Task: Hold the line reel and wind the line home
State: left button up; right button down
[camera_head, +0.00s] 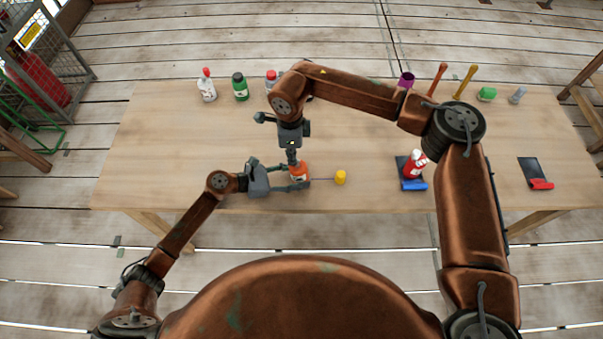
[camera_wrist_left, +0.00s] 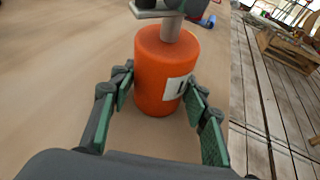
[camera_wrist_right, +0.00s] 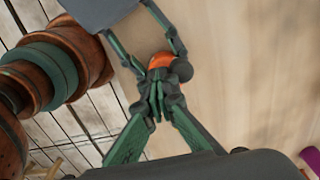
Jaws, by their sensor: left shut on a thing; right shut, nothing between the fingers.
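The orange line reel (camera_head: 299,172) stands upright near the table's front edge. In the left wrist view the reel (camera_wrist_left: 160,75) shows a white label and a grey post on top. My left gripper (camera_head: 296,182) is shut around its sides. My right gripper (camera_head: 293,160) points down over the reel's top with its fingers together and nothing between them. In the right wrist view the right fingers (camera_wrist_right: 157,95) hide much of the reel; I cannot tell whether they touch it.
A red bottle (camera_head: 415,164) is on a dark and blue holder (camera_head: 413,185) to the right. A dark and red piece (camera_head: 536,174) lies further right. Several bottles and tools, including a green bottle (camera_head: 240,87), line the back. The table's left (camera_head: 160,140) is clear.

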jog(key=shift+w, duration=0.2)
jog(key=shift+s+a, duration=0.1)
jog(key=shift+s, duration=0.1)
jog(key=shift+s+a+r, duration=0.1)
jog(key=shift+s, duration=0.05)
notch_tip(320, 180, up, 7)
dwell(0.9)
dwell(0.3)
jog(key=shift+s+f, duration=0.25)
jog(key=shift+f, duration=0.4)
jog(key=shift+s+f, duration=0.25)
jog(key=shift+f, duration=0.35)
jog(key=shift+s+f, duration=0.25)
jog(key=shift+f, duration=0.4)
jog(key=shift+f, duration=0.1)
dwell(0.6)
